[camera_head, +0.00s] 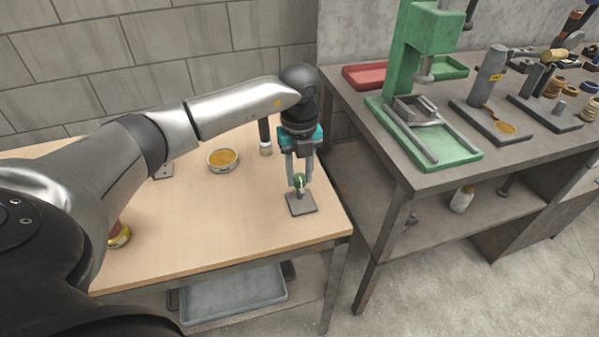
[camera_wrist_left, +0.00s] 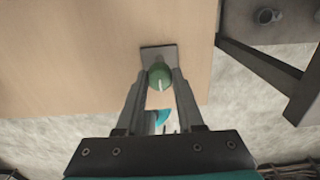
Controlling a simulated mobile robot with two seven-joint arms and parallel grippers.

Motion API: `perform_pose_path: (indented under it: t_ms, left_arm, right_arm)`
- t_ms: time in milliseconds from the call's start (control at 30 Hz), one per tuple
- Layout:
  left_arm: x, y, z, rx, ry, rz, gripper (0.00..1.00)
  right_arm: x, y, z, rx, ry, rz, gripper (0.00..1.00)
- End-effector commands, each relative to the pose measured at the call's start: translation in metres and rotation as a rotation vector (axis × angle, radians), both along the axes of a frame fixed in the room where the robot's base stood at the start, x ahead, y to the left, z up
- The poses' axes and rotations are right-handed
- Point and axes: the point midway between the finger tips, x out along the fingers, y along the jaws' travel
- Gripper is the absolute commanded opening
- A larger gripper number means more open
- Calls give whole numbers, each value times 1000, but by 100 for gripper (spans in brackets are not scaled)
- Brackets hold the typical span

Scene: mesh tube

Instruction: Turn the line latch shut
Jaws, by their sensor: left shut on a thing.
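The line latch is a green round knob with a pale line on its top, standing on a dark square plate (camera_head: 302,203) near the right front edge of the wooden table. In the left wrist view the green knob (camera_wrist_left: 159,76) sits between the two fingers, its pale line running nearly along the fingers. My left gripper (camera_head: 299,184) points down over the plate, with its fingers shut on the knob. The fingers hide the knob's sides. My right gripper is in neither view.
A round tin with yellow-brown contents (camera_head: 223,159) and a dark upright cylinder (camera_head: 265,135) stand behind and left of the gripper. A grey bench (camera_head: 440,182) with a green press (camera_head: 415,50) is at the right. A grey tray (camera_head: 235,293) lies below the table.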

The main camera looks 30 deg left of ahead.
Motion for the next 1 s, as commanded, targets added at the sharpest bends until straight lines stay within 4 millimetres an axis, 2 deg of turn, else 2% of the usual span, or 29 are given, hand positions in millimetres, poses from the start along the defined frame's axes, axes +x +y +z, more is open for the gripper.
perform_pose_path:
  t_ms: [367, 1000]
  left_arm:
    - [1, 1, 2, 1, -2, -168, 0]
    - [1, 1, 2, 1, -4, -764, 0]
  right_arm:
    - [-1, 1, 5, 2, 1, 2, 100]
    - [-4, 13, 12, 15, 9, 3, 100]
